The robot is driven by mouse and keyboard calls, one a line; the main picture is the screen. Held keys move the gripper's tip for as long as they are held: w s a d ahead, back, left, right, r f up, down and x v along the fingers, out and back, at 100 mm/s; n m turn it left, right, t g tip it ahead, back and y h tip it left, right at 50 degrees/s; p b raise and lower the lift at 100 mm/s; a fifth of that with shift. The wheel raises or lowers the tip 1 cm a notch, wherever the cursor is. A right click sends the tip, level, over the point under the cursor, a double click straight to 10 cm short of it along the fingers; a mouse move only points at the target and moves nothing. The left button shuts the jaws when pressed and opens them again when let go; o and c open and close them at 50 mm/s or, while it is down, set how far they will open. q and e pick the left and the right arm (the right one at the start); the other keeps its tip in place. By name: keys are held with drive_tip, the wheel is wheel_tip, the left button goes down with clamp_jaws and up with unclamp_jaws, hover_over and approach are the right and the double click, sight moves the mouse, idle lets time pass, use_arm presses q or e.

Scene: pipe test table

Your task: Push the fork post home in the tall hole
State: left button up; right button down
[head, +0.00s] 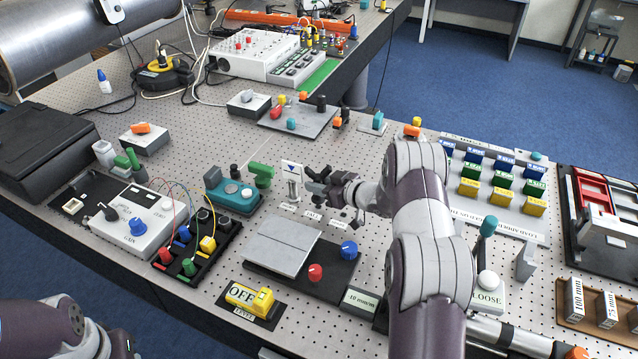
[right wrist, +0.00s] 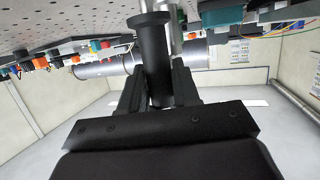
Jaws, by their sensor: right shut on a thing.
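My right gripper (head: 318,186) is shut on a black post, small and partly hidden in the head view. In the right wrist view the black post (right wrist: 155,60) stands between the two dark fingers (right wrist: 155,92), with a wider collar toward the top of the picture. A silver metal upright (head: 293,190) with a white plate stands just left of the gripper; a silver part (right wrist: 176,38) also shows behind the post in the wrist view. Small white labels (head: 312,214) lie in front of it. I cannot make out the tall hole or whether the post touches it.
A black panel with red and blue knobs (head: 338,277) lies in front. Blue, green and yellow blocks (head: 502,177) stand at right.

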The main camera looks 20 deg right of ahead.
drive_tip(key=shift+f+b, duration=0.95)
drive_tip(key=shift+f, duration=0.35)
drive_tip(key=shift+s, duration=0.1)
drive_tip(key=shift+a+f, duration=0.1)
